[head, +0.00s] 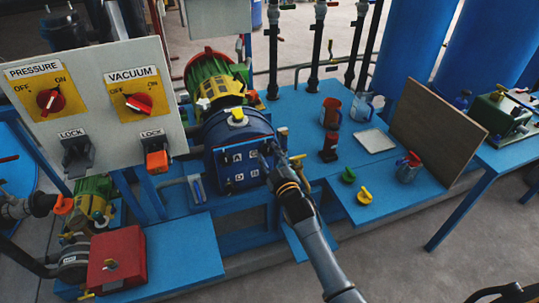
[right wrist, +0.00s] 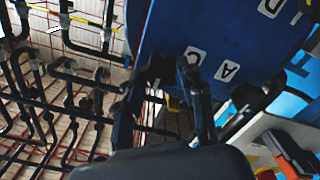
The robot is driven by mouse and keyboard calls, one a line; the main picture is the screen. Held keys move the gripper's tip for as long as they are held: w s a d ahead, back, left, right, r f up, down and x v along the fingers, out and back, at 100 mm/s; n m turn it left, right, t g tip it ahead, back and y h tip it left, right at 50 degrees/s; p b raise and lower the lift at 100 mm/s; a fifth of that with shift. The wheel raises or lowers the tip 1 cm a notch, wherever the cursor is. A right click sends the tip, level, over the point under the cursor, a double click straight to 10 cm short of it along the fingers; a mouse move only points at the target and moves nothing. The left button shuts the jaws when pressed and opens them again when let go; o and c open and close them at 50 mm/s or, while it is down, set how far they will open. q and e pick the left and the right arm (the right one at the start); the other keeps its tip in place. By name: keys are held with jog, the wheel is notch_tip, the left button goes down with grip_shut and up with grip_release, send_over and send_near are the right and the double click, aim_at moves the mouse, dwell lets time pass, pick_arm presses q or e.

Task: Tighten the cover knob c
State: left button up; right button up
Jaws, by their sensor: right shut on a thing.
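The blue autoclave cover (head: 238,168) with white letter plates faces me in the middle of the head view. It fills the upper middle of the right wrist view (right wrist: 165,25), where the plates C (right wrist: 194,55) and A (right wrist: 227,71) show. My right gripper (head: 273,158) is at the cover's right edge in the head view. In the right wrist view its fingers (right wrist: 172,72) are closed in beside the C plate, on cover knob c. The knob is mostly hidden by the dark fingers, so its turn cannot be seen. My left gripper is not in view.
A grey panel (head: 105,62) with PRESSURE and VACUUM switches stands left of the cover. Right of my arm, the blue bench holds a dark red bottle (head: 329,143), a white tray (head: 375,141), green (head: 348,174) and yellow (head: 364,195) knobs, and a brown board (head: 437,128).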

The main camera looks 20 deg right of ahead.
jog(key=shift+f, duration=0.15)
jog(key=o, duration=1.2)
jog(key=s, duration=1.2)
jog(key=shift+d, duration=0.25)
jog(key=s+f+m+g, duration=0.1)
jog(key=s+f+g, duration=0.3)
jog(key=f, duration=0.7)
jog(key=s+a+f+m+g, duration=0.1)
jog(key=s+f+g, duration=0.1)
jog(key=s+f, duration=0.65)
jog(key=s+f+g, duration=0.2)
jog(key=f+g, duration=0.1)
jog(key=f, duration=1)
jog(key=s+d+f+m+g, duration=0.1)
jog(key=s+f, duration=0.4)
jog(key=s, duration=0.6)
jog(key=s+d+f+m+g, duration=0.1)
jog(key=s+f+g, duration=0.3)
jog(key=s, duration=0.6)
jog(key=s+d+f+m+g, duration=0.1)
jog(key=s+d+f+g, duration=0.1)
jog(key=s+f, duration=0.6)
jog(key=shift+s+d+f+g+h, duration=0.15)
jog(key=shift+s+g, duration=0.1)
jog(key=shift+s, duration=0.65)
jog(key=shift+s+d+g+h, duration=0.15)
jog(key=shift+s+g, duration=0.1)
jog(key=shift+s, duration=0.65)
